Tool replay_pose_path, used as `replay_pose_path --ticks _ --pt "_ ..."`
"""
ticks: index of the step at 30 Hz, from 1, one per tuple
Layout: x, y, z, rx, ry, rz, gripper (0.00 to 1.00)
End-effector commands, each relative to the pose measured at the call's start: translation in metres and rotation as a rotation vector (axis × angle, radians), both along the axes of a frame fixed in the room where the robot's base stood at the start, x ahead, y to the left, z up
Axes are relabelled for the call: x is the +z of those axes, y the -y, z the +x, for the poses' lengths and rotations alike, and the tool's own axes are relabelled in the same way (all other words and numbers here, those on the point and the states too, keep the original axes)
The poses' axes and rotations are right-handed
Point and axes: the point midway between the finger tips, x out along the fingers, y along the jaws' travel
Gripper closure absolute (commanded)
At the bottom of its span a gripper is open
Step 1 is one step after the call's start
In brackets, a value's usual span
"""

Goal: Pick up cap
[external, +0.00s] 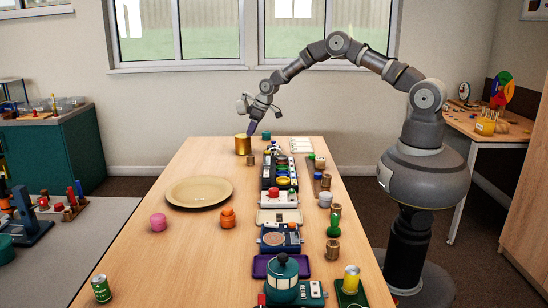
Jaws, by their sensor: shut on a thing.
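My gripper (252,128) points down at the far end of the long wooden table, at the upper right rim of a gold cylinder (243,146). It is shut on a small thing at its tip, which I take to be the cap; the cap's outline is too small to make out. I cannot tell whether the gripper touches the gold cylinder or is just behind it. A small teal piece (266,135) stands to the right of the tip, apart from it.
A green can (101,288) stands at the near left. The left side is mostly clear.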

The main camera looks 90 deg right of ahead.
Motion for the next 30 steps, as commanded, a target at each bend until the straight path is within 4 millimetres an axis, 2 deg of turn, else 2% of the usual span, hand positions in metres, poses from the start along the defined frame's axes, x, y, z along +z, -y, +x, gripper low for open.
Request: replay_pose_path --ticks 8,11,17,23,30 --pt "0.003 0.0 0.0 0.0 0.0 0.0 1.0" --pt "0.012 0.0 0.0 0.0 0.0 -0.001 1.0" --pt "0.042 0.0 0.0 0.0 0.001 -0.001 1.0" --pt "0.043 -0.02 -0.041 -0.001 -0.004 0.001 1.0" --pt "0.05 -0.051 -0.102 0.0 -0.002 -0.001 1.0"
